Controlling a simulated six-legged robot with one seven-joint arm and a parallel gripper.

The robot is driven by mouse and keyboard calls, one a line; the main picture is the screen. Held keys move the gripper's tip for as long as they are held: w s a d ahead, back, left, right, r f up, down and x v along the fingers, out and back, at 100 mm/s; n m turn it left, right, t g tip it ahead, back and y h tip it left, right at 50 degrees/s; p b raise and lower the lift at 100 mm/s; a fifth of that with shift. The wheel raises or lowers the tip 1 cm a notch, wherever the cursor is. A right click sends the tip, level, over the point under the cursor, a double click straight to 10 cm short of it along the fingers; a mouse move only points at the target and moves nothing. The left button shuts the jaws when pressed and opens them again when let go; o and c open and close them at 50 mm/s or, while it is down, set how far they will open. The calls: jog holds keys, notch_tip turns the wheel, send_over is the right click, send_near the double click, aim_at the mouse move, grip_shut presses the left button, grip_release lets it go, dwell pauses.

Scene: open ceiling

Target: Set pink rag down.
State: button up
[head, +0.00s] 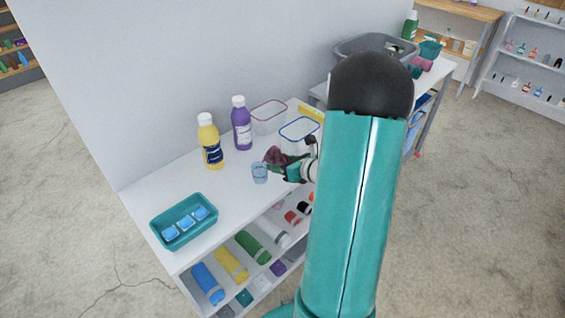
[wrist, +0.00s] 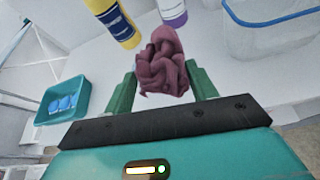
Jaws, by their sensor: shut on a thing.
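The pink rag (wrist: 162,62) is a crumpled, dusky pink cloth between the two green fingers of my gripper (wrist: 160,85) in the wrist view. In the head view the rag (head: 277,156) shows at the tip of my gripper (head: 283,168), over the white shelf top (head: 228,187). My gripper is shut on the rag. I cannot tell whether the rag touches the surface. Part of my gripper and wrist is hidden behind my teal arm in the head view.
A blue-tinted cup (head: 260,172) stands just left of my gripper. Yellow (head: 210,142) and purple (head: 241,124) bottles stand behind. A teal tray (head: 184,222) with blue items is at the left end. Clear bins with red (head: 268,117) and blue (head: 299,134) rims stand behind right. Shelf top between tray and cup is clear.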

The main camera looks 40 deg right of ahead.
jog(key=shift+f, duration=0.4)
jog(key=o, duration=0.9)
jog(key=shift+o, duration=0.2)
jog(key=shift+r, duration=0.15)
